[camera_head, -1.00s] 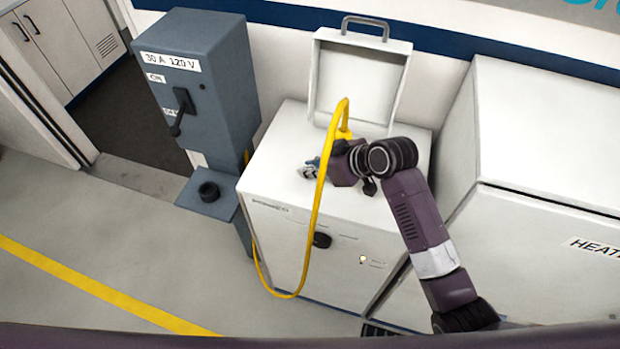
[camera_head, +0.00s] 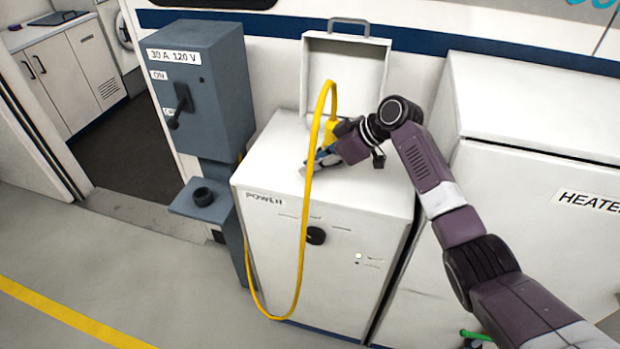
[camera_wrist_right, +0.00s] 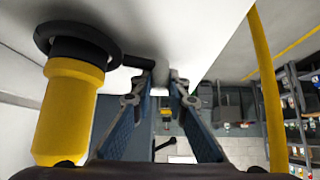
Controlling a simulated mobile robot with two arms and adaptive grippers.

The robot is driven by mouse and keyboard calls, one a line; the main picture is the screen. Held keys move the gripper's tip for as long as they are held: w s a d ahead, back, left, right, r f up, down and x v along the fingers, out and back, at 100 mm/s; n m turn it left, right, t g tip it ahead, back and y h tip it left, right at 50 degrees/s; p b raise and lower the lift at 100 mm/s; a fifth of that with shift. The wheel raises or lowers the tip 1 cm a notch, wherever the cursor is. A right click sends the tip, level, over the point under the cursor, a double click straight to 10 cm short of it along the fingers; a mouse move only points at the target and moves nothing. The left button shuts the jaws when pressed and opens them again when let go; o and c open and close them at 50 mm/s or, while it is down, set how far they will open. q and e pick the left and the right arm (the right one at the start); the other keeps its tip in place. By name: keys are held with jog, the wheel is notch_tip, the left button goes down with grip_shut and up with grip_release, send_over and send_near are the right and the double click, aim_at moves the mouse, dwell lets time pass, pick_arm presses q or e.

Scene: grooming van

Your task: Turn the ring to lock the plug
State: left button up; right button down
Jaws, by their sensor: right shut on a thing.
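The yellow plug (camera_head: 331,130) stands at the raised lid on top of the white power cabinet (camera_head: 270,262), with its yellow cable (camera_head: 308,205) looping down the front. In the right wrist view the plug (camera_wrist_right: 67,115) sits against the black ring (camera_wrist_right: 82,45). The ring's dark lever (camera_wrist_right: 138,62) reaches right to the fingertips. My right gripper (camera_wrist_right: 162,82) is shut on the lever's end, beside the plug. It also shows in the head view (camera_head: 318,160), where the plug and cable partly hide it. The ring cannot be made out there. My left gripper is out of view.
The grey switch box (camera_head: 205,90) stands left of the cabinet, with a small shelf holding a black socket (camera_head: 203,196) below. The white heater cabinet (camera_head: 540,215) is close on the right. The yellow cable (camera_wrist_right: 268,90) hangs near my right gripper. Floor is clear at left.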

jog(key=shift+s+f, duration=0.1)
jog(key=c, duration=1.8)
grip_release()
jog(key=shift+c, duration=0.2)
jog(key=shift+r, duration=5.05)
jog(key=shift+c, duration=0.2)
